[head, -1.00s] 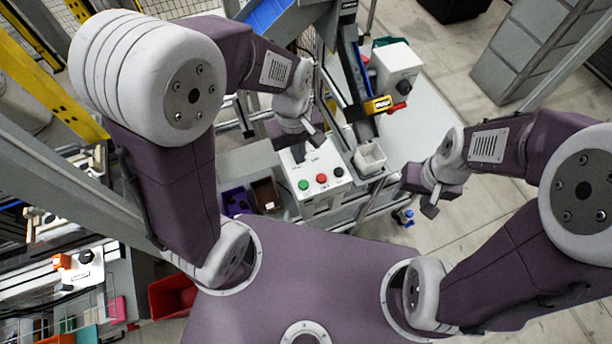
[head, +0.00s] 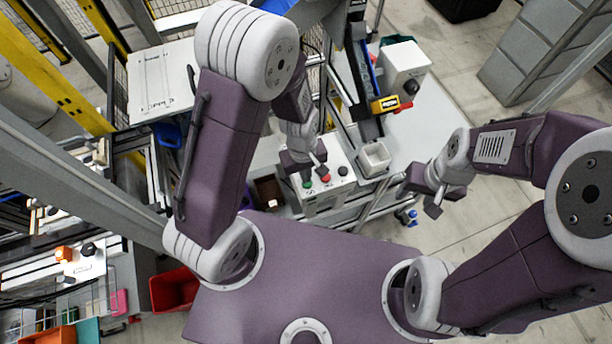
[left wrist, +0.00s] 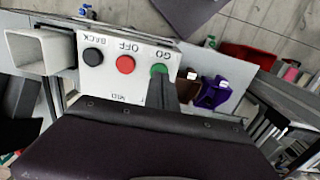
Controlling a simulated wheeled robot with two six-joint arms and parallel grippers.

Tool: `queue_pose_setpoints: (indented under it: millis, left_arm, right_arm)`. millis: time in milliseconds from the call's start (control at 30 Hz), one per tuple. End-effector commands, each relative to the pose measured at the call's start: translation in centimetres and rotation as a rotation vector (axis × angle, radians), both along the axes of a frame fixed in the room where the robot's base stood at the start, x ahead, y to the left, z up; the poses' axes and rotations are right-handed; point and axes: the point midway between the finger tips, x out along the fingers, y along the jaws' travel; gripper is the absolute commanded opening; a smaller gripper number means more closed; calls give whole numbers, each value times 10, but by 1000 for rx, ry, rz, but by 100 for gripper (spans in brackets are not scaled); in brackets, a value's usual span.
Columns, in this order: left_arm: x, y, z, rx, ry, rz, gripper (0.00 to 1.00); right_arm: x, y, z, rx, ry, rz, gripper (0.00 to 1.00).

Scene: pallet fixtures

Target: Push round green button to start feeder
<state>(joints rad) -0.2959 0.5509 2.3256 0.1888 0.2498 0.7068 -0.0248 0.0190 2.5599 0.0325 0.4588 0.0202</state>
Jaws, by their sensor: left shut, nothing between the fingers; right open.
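The control box (head: 330,190) has a row of green, red and black buttons. The round green button (head: 307,183) is at the left end of the row in the head view. In the left wrist view, the green button (left wrist: 158,70) sits under the GO label, beside the red button (left wrist: 125,64) and the black button (left wrist: 93,56). My left gripper (head: 318,168) is shut and empty, low over the box. In the left wrist view its fingertips (left wrist: 162,80) overlap the green button's edge; contact cannot be told. My right gripper (head: 437,200) is open and empty, to the right of the box.
A pale square cup (head: 374,158) stands right of the buttons. A brown bin (head: 267,190) lies left of the control box, and a red bin (head: 174,289) is at lower left.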

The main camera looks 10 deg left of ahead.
Motion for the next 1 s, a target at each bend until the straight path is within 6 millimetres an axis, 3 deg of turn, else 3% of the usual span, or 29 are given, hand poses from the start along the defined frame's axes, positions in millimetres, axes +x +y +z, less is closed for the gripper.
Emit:
queue_pose_setpoints:
  millis: [167,500,700,1000]
  left_arm:
    - [0,-1,-13,1,-1,0,0]
    - [0,-1,-15,0,-1,0,0]
    - [0,-1,-37,1,1,0,0]
    - [-4,0,-36,3,13,-2,0]
  right_arm:
    - [0,0,-2,0,0,0,52]
    - [0,0,-3,0,0,0,52]
    - [0,0,-19,0,0,0,52]
    - [0,0,-16,0,0,0,52]
